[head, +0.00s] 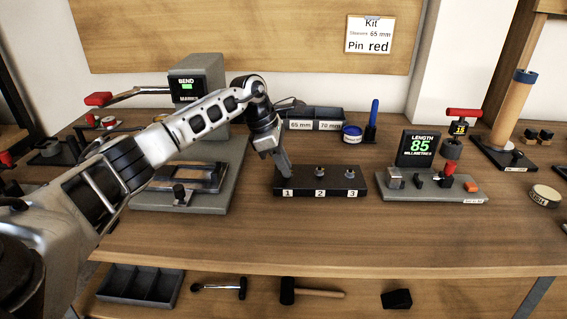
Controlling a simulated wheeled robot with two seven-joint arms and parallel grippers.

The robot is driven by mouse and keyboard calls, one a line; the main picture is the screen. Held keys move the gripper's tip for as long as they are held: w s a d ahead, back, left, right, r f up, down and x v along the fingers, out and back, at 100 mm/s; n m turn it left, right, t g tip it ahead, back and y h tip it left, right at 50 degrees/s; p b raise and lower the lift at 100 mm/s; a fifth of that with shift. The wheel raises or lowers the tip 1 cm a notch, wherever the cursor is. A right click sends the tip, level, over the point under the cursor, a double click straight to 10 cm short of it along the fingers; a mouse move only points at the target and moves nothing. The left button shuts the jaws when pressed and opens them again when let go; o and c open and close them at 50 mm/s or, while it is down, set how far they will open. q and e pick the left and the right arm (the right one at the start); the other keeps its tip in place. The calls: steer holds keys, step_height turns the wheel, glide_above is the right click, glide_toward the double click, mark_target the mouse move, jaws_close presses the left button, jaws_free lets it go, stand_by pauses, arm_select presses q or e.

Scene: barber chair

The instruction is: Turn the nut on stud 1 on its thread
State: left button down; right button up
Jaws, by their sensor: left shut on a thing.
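A black block (335,187) with studs labelled 1, 2 and 3 stands in the middle of the bench. Stud 2 (320,173) and stud 3 (350,173) show as short upright posts with metal pieces on them. My left gripper (285,172) reaches down from above onto the place of stud 1, at the block's left end. It is shut there on something small, which I take to be the nut; the fingers hide the nut and stud 1. My right gripper is not in the head view.
A length gauge reading 85 (420,150) stands right of the block. A grey bending fixture (228,195) stands to its left. Bins marked 65 mm and 70 mm (318,114) stand behind. The bench front (350,240) is clear. Tools lie on a lower shelf.

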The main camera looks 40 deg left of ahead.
arm_select(q)
steer(key=c, duration=1.3)
jaws_free()
steer(key=shift+r, duration=0.1)
steer(key=shift+c, duration=0.2)
steer(key=v, duration=1.6)
steer(key=shift+s, duration=0.1)
